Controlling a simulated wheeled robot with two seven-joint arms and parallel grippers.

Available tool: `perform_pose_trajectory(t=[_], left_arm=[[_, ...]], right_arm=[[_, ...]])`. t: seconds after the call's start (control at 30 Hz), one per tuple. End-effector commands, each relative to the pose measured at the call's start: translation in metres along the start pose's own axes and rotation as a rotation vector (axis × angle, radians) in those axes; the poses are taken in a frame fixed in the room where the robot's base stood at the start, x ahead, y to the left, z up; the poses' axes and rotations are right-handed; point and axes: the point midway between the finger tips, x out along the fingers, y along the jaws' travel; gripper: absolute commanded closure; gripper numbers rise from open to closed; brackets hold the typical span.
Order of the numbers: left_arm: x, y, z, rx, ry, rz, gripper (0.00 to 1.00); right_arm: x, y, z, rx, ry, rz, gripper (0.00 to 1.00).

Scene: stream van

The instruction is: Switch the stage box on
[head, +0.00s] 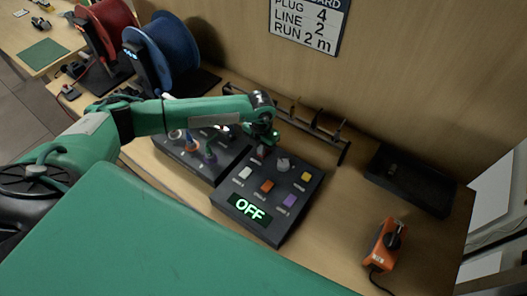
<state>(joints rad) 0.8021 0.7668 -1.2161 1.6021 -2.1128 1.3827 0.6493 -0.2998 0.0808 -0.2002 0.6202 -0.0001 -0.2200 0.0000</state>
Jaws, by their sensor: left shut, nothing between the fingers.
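The stage box (250,228) is a dark sloped panel on the wooden bench, right of centre. Its small display (250,208) reads OFF in green. White (245,173), orange (267,186), purple (289,200) and yellow (306,176) buttons sit on its face, with a grey knob (283,164) near the top. My left arm reaches in from the left. My left gripper (272,138) is shut and empty at the box's upper edge, above or beside it; I cannot tell whether it touches. My right gripper is out of view.
A second dark panel (178,158) with coloured connectors stands to the left, partly under my arm. Red (112,22) and blue (172,48) cable reels stand behind. A low rack (318,128), a black tray (410,180) and an orange device (384,243) are nearby.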

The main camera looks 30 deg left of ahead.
Motion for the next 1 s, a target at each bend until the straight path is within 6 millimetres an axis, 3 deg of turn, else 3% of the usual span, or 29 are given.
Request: perform_pose_trajectory(t=[0.53, 1.0], left_arm=[[0.005, 0.000, 0.000, 0.000, 0.000, 0.000, 1.00], [-0.030, 0.000, 0.000, 0.000, -0.001, 0.000, 1.00]], right_arm=[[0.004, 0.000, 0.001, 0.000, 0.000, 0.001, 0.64], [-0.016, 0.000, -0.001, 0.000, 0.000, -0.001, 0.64]])
